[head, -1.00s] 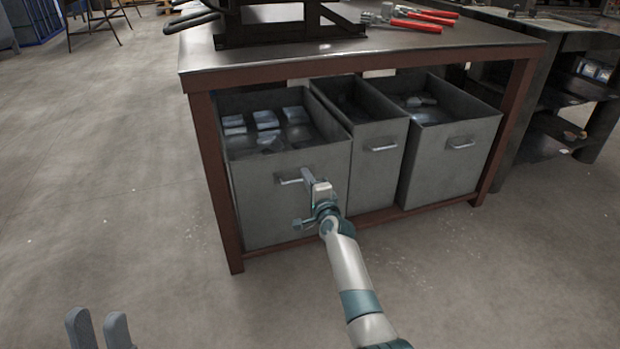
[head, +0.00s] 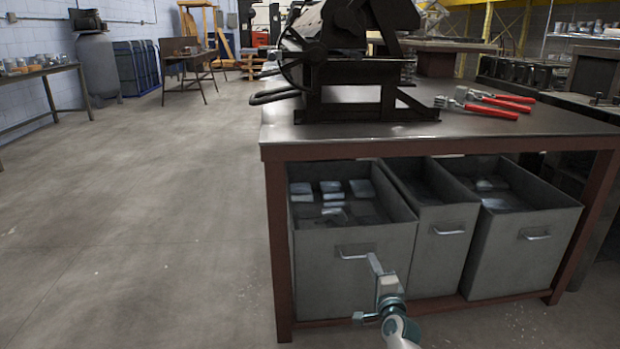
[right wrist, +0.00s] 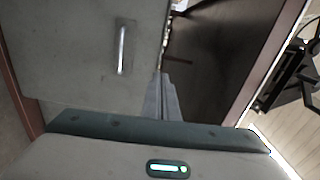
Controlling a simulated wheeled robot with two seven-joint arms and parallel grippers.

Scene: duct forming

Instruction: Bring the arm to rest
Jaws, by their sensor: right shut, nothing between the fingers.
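My right gripper (head: 374,263) is in front of the left grey bin (head: 330,285) under the bench, close to its handle (head: 356,251). Its fingers are together with nothing between them. In the right wrist view the closed fingers (right wrist: 162,100) point toward the bin, whose front and handle (right wrist: 121,48) show at upper left. Whether the fingertips touch the bin I cannot tell. My left gripper is out of view.
The bench (head: 480,142) carries a dark forming machine (head: 350,75) and red-handled tools (head: 490,105). The left bin holds several metal pieces (head: 332,192); a narrow bin (head: 440,245) and another bin (head: 520,250) stand beside it. The floor at left is open.

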